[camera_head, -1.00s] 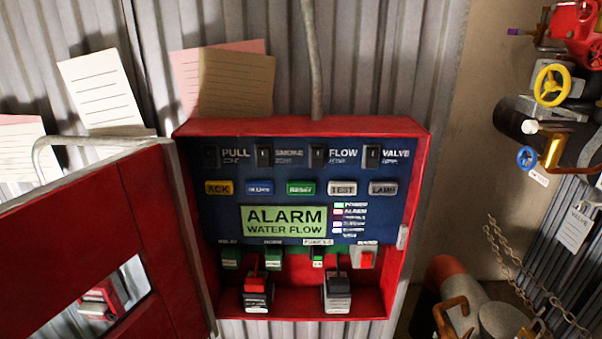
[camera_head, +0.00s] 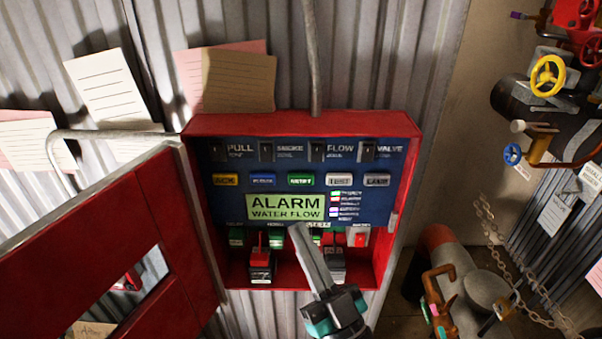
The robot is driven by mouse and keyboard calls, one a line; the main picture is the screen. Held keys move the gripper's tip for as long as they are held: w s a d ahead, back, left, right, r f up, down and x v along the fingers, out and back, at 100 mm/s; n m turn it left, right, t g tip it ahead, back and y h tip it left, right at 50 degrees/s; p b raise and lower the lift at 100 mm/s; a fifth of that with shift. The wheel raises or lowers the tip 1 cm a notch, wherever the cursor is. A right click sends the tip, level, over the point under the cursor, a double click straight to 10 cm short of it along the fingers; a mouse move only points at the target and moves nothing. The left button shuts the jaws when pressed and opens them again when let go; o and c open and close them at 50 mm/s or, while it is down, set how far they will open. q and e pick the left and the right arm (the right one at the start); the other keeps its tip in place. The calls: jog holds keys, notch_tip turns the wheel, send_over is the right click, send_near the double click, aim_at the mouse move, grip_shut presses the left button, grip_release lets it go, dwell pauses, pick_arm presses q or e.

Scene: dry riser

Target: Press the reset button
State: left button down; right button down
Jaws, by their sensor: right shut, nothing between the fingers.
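The green reset button (camera_head: 301,180) is in the middle of the row of buttons on the blue panel (camera_head: 215,208), inside the open red alarm box (camera_head: 300,124). The yellow ACK button (camera_head: 225,180) and a blue button (camera_head: 262,180) are to its left; the grey TEST (camera_head: 339,180) and LAMP (camera_head: 377,180) buttons are to its right. My right gripper (camera_head: 298,232) is shut and empty. Its tip is below the reset button, over the lower edge of the ALARM WATER FLOW display (camera_head: 285,207), apart from the button in the picture. My left gripper is not in view.
The red box door (camera_head: 110,250) stands open on the left. Paper notes (camera_head: 238,80) hang above the box. On the right are pipes, a yellow valve wheel (camera_head: 548,76), a blue valve wheel (camera_head: 512,154) and a chain (camera_head: 500,245).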

jog(key=shift+r, duration=0.1)
dwell(0.3)
jog(key=b, duration=0.3)
send_near(296, 177)
notch_tip(296, 177, up, 4)
jog(key=w+a, duration=0.1)
jog(key=a, duration=0.2)
jog(key=shift+w+d, duration=0.1)
jog(key=shift+w, duration=0.9)
jog(key=shift+b, duration=0.3)
dwell(0.5)
jog(key=shift+w, duration=0.4)
jog(key=shift+w+b, duration=0.35)
jog(key=shift+w, duration=0.15)
dwell(0.6)
jog(key=shift+s, duration=0.15)
jog(key=shift+s+p, duration=0.5)
jog(key=shift+s, duration=0.3)
